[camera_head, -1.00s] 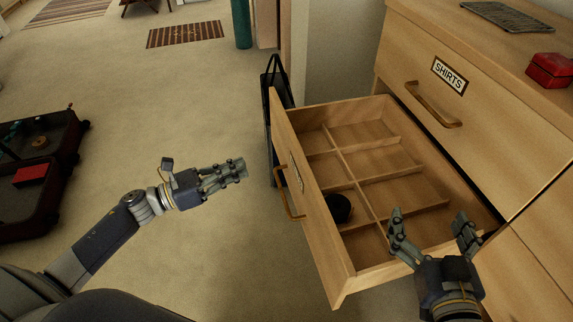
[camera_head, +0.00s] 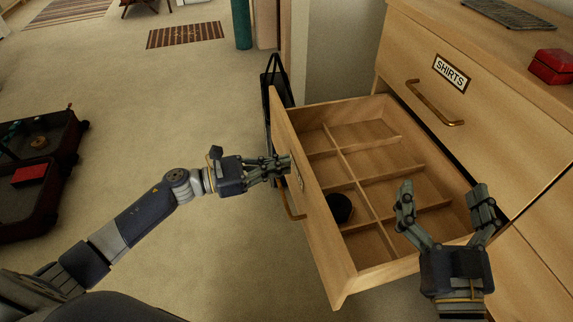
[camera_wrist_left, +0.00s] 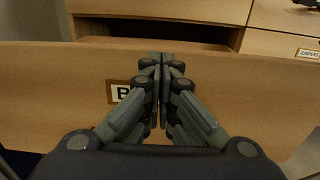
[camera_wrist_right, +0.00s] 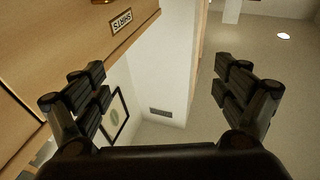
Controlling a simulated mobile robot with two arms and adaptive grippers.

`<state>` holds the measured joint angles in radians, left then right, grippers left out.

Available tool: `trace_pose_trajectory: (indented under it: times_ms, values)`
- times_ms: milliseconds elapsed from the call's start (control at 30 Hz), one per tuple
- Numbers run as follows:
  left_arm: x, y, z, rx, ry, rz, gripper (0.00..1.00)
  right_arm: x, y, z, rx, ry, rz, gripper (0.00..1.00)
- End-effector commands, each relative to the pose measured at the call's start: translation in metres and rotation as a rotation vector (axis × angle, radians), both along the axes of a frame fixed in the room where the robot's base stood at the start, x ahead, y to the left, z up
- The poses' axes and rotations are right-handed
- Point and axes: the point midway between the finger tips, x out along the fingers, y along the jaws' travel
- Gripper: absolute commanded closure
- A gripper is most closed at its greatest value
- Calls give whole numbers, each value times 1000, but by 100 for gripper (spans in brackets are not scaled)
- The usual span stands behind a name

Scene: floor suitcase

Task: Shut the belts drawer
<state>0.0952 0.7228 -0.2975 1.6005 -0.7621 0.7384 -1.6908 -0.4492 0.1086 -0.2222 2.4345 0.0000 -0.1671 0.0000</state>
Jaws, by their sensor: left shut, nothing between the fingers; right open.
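The belts drawer (camera_head: 315,210) is pulled well out of the wooden dresser, its divided inside open to view. A dark round item (camera_head: 339,208), perhaps a rolled belt, lies in one compartment. My left gripper (camera_head: 288,166) is shut and empty, its fingertips at the drawer's front panel, above the brass handle (camera_head: 290,204). In the left wrist view the shut fingers (camera_wrist_left: 161,60) cover part of the drawer's label (camera_wrist_left: 119,92), of which a "B" shows; contact is hard to tell. My right gripper (camera_head: 445,200) is open and empty above the drawer's near right side.
The closed shirts drawer (camera_head: 490,110) sits above, with its own handle (camera_head: 434,104). A red box (camera_head: 551,67) stands on the dresser top. A black framed object (camera_head: 275,80) is behind the drawer's far end. An open suitcase (camera_head: 45,190) lies on the floor at left.

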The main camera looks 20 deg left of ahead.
Motion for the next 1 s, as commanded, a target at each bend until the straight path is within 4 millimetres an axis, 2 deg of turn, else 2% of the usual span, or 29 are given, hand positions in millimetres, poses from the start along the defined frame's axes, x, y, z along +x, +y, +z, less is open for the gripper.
trace_pose_trajectory:
  times_ms: [200,767,1000]
  values:
    - [10,-14,0,0,0,0,100,-2,1,7,10,-37,2,9]
    - [15,-21,-1,-1,0,0,100,-3,0,10,16,-60,2,9]
    - [34,-49,0,-2,-4,0,100,-14,3,40,63,-225,15,9]
